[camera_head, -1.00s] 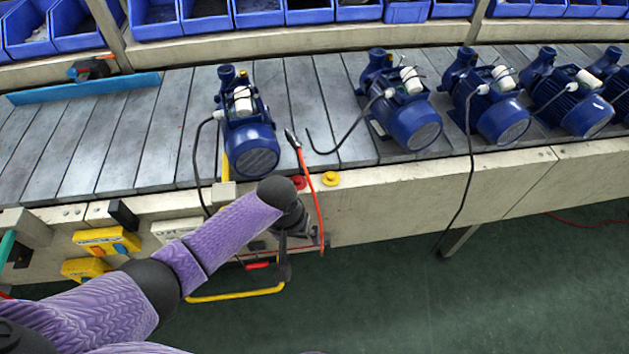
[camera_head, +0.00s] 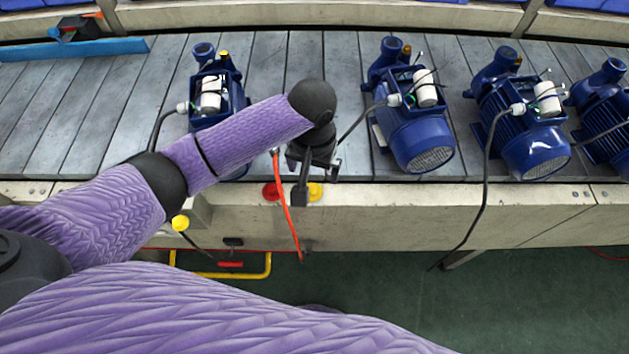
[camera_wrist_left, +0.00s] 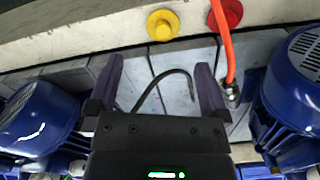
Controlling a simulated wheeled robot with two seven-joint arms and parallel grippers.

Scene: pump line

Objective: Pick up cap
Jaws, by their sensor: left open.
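My left gripper (camera_head: 318,162) hangs over the front of the conveyor between two blue pumps, partly hidden by its own wrist. In the left wrist view its two fingers (camera_wrist_left: 160,68) are apart with nothing held between them. A round yellow cap-like piece (camera_head: 315,191) sits on the conveyor's pale front rail, and it shows in the wrist view (camera_wrist_left: 163,25) just beyond the fingertips. A round red one (camera_head: 270,191) sits beside it, also in the wrist view (camera_wrist_left: 230,12). I cannot tell which is the cap named. My right gripper is not in view.
Blue pumps stand on the slatted conveyor, one (camera_head: 210,85) partly behind my left arm and one (camera_head: 412,120) right of the gripper. A red cable (camera_head: 283,195) hangs over the rail near the gripper. A black cable (camera_wrist_left: 160,80) curves between the fingers in the wrist view.

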